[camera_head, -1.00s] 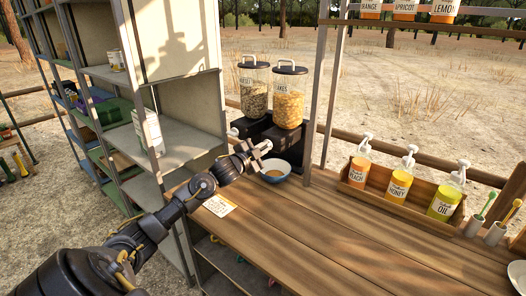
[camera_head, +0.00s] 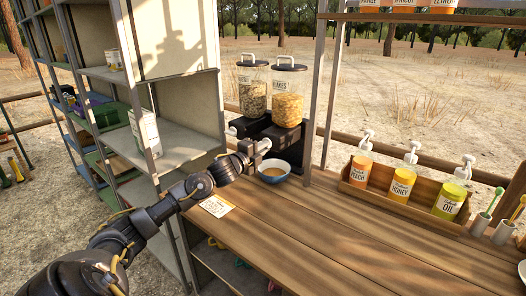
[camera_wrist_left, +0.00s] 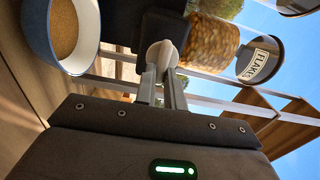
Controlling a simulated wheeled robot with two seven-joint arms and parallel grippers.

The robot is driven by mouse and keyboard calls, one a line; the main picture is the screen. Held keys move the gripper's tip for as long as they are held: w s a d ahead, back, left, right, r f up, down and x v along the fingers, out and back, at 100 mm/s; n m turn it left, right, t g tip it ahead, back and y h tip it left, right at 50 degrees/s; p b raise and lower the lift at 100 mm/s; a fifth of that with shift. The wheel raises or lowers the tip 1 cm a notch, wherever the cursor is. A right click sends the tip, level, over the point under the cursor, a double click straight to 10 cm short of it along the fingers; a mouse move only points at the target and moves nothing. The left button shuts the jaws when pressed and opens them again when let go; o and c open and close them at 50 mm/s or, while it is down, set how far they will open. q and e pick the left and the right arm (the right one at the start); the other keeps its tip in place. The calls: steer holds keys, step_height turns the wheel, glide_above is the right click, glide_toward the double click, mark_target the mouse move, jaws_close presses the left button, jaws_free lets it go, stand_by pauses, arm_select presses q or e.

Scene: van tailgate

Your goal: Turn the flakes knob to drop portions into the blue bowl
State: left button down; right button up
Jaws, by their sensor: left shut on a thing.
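The flakes dispenser (camera_head: 287,97) stands at the back of the counter, a clear canister of orange flakes on a black base. It also shows in the left wrist view (camera_wrist_left: 212,45). My left gripper (camera_head: 263,146) is at the front of the dispenser's base. In the left wrist view its fingers (camera_wrist_left: 163,75) are shut on the pale round flakes knob (camera_wrist_left: 162,53). The blue bowl (camera_head: 287,176) sits on the counter just below the gripper. In the left wrist view the bowl (camera_wrist_left: 92,62) holds brownish contents. My right gripper is out of view.
A second dispenser (camera_head: 252,92) with darker contents stands left of the flakes. A card (camera_head: 217,206) lies on the counter (camera_head: 320,235). A wooden box (camera_head: 360,190) of pump bottles stands at the right. Metal shelves (camera_head: 185,142) rise on the left. The counter's middle is clear.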

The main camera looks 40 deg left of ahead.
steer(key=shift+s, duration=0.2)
arm_select(q)
steer(key=c, duration=1.5)
jaws_free()
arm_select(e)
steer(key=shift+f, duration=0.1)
